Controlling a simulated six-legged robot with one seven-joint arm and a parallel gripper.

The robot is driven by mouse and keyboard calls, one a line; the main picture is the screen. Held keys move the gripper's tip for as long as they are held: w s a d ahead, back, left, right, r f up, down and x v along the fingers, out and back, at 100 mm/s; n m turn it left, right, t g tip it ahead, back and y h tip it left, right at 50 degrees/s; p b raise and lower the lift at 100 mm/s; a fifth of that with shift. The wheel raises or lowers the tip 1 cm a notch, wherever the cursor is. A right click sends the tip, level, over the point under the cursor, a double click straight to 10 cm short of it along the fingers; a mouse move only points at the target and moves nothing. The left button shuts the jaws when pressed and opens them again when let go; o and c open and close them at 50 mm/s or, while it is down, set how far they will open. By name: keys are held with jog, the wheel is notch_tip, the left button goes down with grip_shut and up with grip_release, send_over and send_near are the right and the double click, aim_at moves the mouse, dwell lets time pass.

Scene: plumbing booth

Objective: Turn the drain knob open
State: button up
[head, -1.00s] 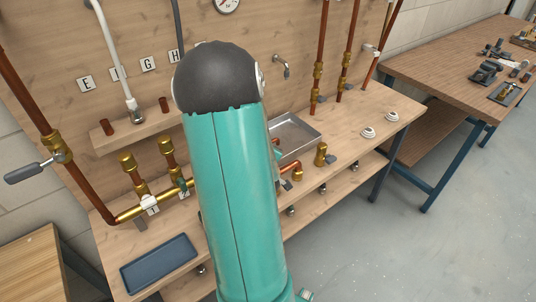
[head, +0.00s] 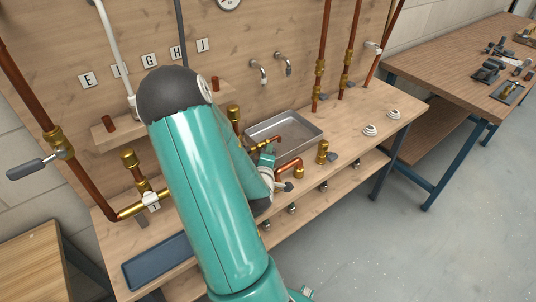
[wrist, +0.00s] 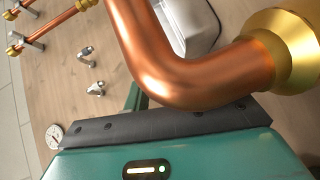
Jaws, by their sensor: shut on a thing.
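My gripper (head: 268,156) is beside the sink tray, close to the left of a copper elbow pipe (head: 289,165) with a brass fitting (head: 299,172). In the wrist view its teal body (wrist: 190,162) fills the bottom, and the copper elbow (wrist: 165,75) passes just in front of it. A small grey knob or lever (head: 286,187) shows below the elbow. I cannot tell whether it is the drain knob or whether my gripper touches it.
The metal sink tray (head: 310,132) lies behind the elbow, below two wall taps (head: 285,65). A brass valve (head: 322,152) stands to the right. A blue tray (head: 150,265) lies at the bench's left front. The bench's right end, with two white fittings (head: 369,130), is mostly clear.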

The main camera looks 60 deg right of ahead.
jog(key=o, duration=0.8)
jog(key=shift+r, duration=0.1)
